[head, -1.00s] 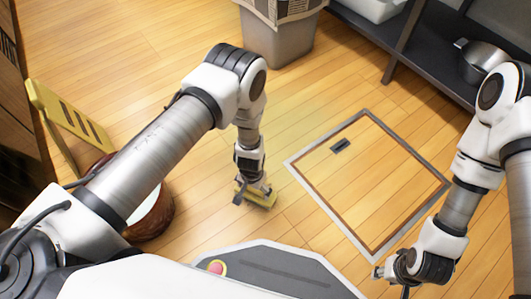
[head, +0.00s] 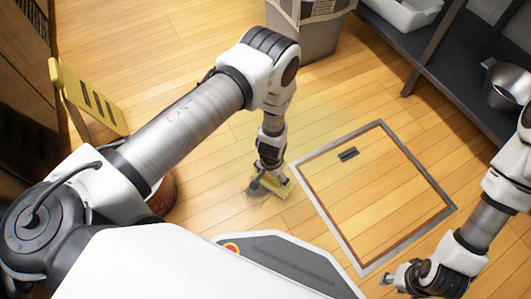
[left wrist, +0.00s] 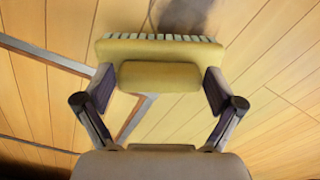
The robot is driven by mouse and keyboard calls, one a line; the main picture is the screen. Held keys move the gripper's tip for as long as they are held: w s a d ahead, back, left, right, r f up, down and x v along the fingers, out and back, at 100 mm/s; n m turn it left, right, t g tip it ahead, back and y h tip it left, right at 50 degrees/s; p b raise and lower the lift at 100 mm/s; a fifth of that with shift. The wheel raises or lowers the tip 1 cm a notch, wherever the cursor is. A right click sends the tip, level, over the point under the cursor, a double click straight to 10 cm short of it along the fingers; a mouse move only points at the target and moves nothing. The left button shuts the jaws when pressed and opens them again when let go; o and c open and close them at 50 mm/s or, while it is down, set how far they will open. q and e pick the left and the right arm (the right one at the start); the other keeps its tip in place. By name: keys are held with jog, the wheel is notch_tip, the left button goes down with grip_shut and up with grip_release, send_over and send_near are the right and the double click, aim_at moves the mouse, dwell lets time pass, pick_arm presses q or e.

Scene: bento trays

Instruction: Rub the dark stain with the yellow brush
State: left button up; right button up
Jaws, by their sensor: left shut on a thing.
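The yellow brush (head: 284,188) is held low over the wooden floor by my left gripper (head: 270,175). In the left wrist view the brush (left wrist: 160,50) spans the picture, bristles pointing away, and the left gripper (left wrist: 158,85) has a finger on each side of its yellow grip. The dark stain (head: 256,191) is a smudge on the floor just left of the brush, partly covered by the gripper and brush. It also shows as a dark patch (left wrist: 197,14) beyond the bristles. I cannot tell whether the bristles touch the floor. My right gripper (head: 391,279) hangs apart at lower right, its fingers unclear.
A framed floor hatch (head: 447,210) lies right of the brush. A grey bin (head: 313,42) stands behind, a dark shelf (head: 420,45) with a steel pot (head: 507,86) at right. A yellow slotted board (head: 92,97) and a mostly hidden basket (head: 162,196) are at left.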

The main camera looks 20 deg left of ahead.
aim_at(271, 177)
pick_arm(q)
jog(key=shift+r+p, duration=1.9)
jog(key=shift+r, duration=0.55)
